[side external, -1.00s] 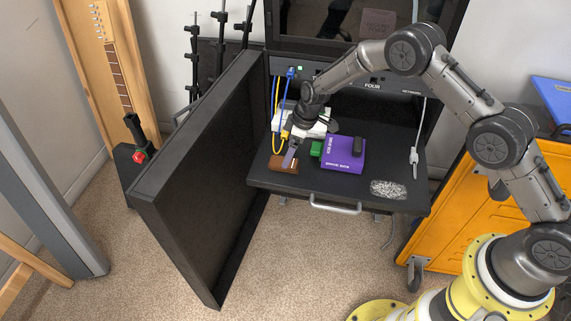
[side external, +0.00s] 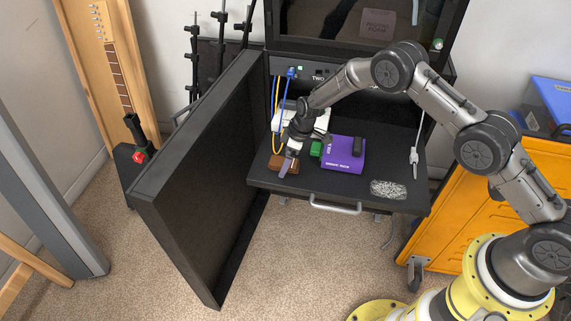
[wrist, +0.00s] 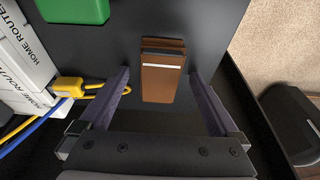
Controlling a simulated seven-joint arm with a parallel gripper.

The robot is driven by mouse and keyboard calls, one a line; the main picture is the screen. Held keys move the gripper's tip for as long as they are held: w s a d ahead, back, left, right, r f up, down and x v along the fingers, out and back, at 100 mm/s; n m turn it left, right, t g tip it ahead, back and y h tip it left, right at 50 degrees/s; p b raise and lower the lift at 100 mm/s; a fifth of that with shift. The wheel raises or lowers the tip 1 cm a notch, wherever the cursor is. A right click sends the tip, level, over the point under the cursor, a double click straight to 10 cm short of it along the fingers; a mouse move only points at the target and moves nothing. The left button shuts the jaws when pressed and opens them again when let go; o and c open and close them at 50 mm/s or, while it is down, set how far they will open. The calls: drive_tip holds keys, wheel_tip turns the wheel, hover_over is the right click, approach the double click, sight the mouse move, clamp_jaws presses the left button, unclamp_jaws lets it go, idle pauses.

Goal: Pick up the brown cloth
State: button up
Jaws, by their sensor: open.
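The brown cloth (wrist: 162,82) looks like a folded brown block with a pale stripe across it. It lies on the black pull-out shelf, near its left front corner in the side view (side external: 277,163). My gripper (wrist: 168,85) is open, with one finger on each side of the brown cloth in the wrist view. In the side view my gripper (side external: 287,166) is at the cloth and partly covers it. I cannot tell whether the fingers touch the cloth.
A green block (side external: 316,149) and a purple box (side external: 343,155) sit right of the cloth. White router boxes (wrist: 25,65) and yellow and blue cables (wrist: 95,90) are close by. A speckled grey patch (side external: 389,189) lies at the shelf's right front. A black door panel (side external: 200,170) stands at left.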

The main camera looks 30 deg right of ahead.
drive_tip(key=shift+f, duration=0.1)
idle(0.3)
drive_tip(key=c, duration=1.4)
drive_tip(key=shift+c, duration=0.2)
drive_tip(key=v, duration=0.4)
drive_tip(key=shift+w+a+r, duration=0.15)
drive_tip(key=shift+a+r, duration=0.15)
drive_tip(key=shift+a, duration=0.05)
drive_tip(key=s+r, duration=0.2)
drive_tip(key=r, duration=0.1)
drive_tip(key=s+r, duration=0.1)
drive_tip(key=s, duration=0.1)
drive_tip(key=shift+d+r, duration=0.3)
drive_tip(key=shift+d, duration=0.1)
drive_tip(key=s+d+r, duration=0.2)
drive_tip(key=s+r, duration=0.2)
drive_tip(key=s, duration=0.5)
drive_tip(key=shift+r, duration=0.2)
drive_tip(key=shift+s, duration=0.1)
